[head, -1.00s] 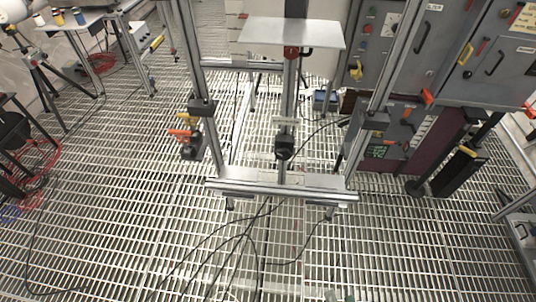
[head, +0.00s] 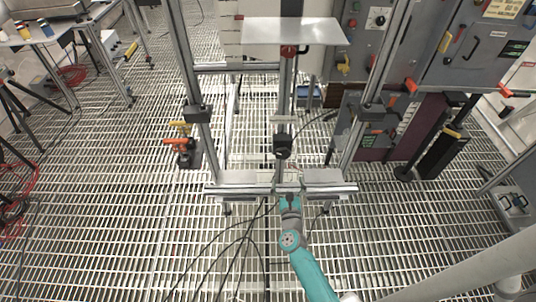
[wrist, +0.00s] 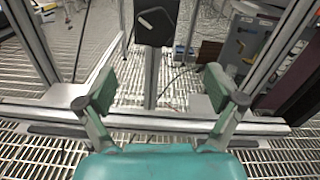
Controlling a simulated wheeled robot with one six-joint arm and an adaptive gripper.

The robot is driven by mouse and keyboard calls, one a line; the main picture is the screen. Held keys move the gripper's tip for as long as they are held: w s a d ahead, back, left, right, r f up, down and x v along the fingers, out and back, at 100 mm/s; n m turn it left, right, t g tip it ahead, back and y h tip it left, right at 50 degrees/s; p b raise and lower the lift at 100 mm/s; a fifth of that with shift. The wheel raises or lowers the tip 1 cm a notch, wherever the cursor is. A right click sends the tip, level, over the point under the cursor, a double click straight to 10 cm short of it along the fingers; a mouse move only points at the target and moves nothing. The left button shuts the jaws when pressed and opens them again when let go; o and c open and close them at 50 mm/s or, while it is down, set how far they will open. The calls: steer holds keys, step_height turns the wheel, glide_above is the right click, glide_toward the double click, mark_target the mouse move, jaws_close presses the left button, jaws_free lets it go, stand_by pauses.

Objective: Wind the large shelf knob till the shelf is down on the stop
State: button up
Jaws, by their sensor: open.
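The shelf (head: 293,31) is a bare pale metal plate, level, high on the central upright of an aluminium frame. A small red part (head: 288,51) sits just under it. Lower on the upright is a black block (head: 282,146), probably the large shelf knob; in the wrist view the black block (wrist: 156,24) has a pale bar across its face. A light grey crosspiece (head: 284,119) just above it may be the stop. My gripper (head: 290,189) is at the frame's bottom rail, below the block and apart from it. In the wrist view its fingers (wrist: 160,90) are spread and empty.
Side posts carry black clamps (head: 196,113) left and right of the central upright. Grey cabinets (head: 465,60) with handles stand at the back right. An orange-handled device (head: 183,145) stands left of the frame. Black cables (head: 245,240) lie on the grated floor.

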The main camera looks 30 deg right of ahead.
mark_target(283, 155)
steer(key=shift+m, duration=0.8)
steer(key=x, duration=1.3)
steer(key=shift+w+a, duration=0.3)
steer(key=shift+w, duration=0.05)
steer(key=shift+r, duration=0.1)
steer(key=c, duration=1.1)
